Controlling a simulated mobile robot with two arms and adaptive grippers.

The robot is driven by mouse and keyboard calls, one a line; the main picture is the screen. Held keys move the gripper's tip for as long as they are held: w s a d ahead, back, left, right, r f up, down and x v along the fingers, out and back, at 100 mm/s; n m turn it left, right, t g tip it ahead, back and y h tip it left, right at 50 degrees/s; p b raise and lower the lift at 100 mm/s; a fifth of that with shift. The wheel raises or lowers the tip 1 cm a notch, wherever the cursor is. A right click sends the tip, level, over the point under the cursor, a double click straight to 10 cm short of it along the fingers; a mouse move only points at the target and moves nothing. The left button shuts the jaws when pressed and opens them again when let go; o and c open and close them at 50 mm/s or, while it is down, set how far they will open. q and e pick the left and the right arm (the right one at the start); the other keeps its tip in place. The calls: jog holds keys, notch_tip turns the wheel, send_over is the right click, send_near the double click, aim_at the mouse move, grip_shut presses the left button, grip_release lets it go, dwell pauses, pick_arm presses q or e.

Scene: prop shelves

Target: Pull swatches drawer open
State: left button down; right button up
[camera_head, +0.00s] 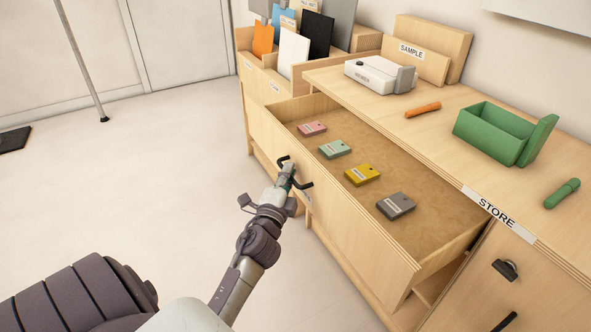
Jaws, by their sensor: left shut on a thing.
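The swatches drawer (347,231) stands pulled out from the wooden cabinet, with its inside open to view. Four-sided swatch blocks lie in a row on its brown floor: pink (312,129), mint green (335,149), yellow (362,175) and grey (396,206). My left gripper (288,171) is at the drawer's front face, shut on the dark drawer handle (306,185). The gripper hides part of the handle and of the small label beside it. My right gripper is not in view.
The cabinet top holds a white device (375,75), an orange tool (422,109), an open green box (494,133) and a green cylinder (562,193). A STORE label (498,213) marks the edge. Boards stand in a rack behind. The floor left of the drawer is clear.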

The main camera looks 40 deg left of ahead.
pick_arm(q)
jog(key=shift+s+a, duration=0.2)
jog(key=shift+s, duration=0.3)
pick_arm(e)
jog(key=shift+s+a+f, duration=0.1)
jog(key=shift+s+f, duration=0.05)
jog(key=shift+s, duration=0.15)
pick_arm(q)
jog(key=c, duration=1.2)
grip_release()
jog(key=v, duration=0.7)
jog(key=shift+s+d, duration=0.15)
jog(key=shift+s, duration=0.1)
jog(key=shift+f, duration=0.1)
